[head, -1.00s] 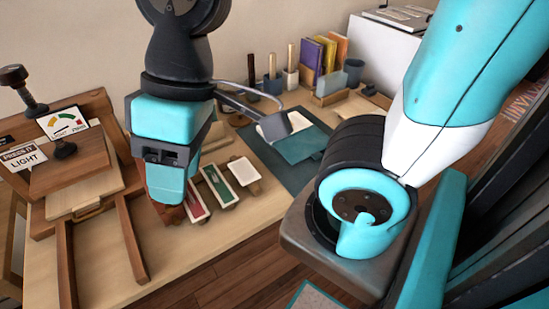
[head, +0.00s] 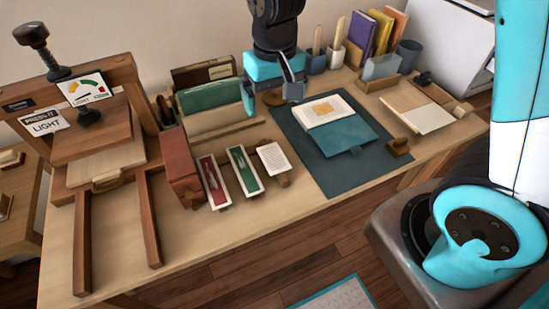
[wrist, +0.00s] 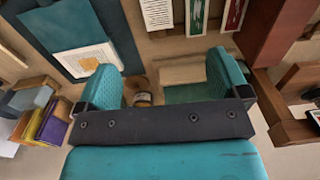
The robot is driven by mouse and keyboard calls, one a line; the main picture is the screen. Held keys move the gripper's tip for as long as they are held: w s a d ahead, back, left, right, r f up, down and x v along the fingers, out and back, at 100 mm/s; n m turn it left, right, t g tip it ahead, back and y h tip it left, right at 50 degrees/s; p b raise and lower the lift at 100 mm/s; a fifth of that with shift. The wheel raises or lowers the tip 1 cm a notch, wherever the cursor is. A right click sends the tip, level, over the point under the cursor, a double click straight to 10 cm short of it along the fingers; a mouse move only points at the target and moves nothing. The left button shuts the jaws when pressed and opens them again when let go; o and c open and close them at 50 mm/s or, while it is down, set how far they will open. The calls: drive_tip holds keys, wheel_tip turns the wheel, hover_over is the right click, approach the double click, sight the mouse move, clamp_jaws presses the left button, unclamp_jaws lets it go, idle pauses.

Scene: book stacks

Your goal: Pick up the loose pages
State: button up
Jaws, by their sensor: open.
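The loose pages (head: 323,110) are a white sheet stack with an orange picture, lying by a teal cover (head: 345,138) on a dark teal mat (head: 308,168). In the wrist view the pages (wrist: 88,58) lie left of my gripper's fingers, partly beside the left finger. My gripper (head: 271,95) is open and empty, above the back of the table, left of the pages. In the wrist view its two teal fingers (wrist: 167,80) are wide apart, with a small round wooden object (wrist: 143,98) visible between them, below.
A red box (head: 179,165), a red card strip (head: 214,183), a green card strip (head: 244,170) and a printed card (head: 273,158) stand left of the mat. A wooden press (head: 97,140) stands far left. Upright books (head: 372,35) and a tray (head: 417,108) are right. The front tabletop is mostly clear.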

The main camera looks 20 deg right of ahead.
hover_over(275, 159)
wheel_tip(275, 159, down, 12)
drive_tip(key=shift+a+f, duration=0.15)
drive_tip(key=shift+f, duration=2.95)
drive_tip(key=c, duration=1)
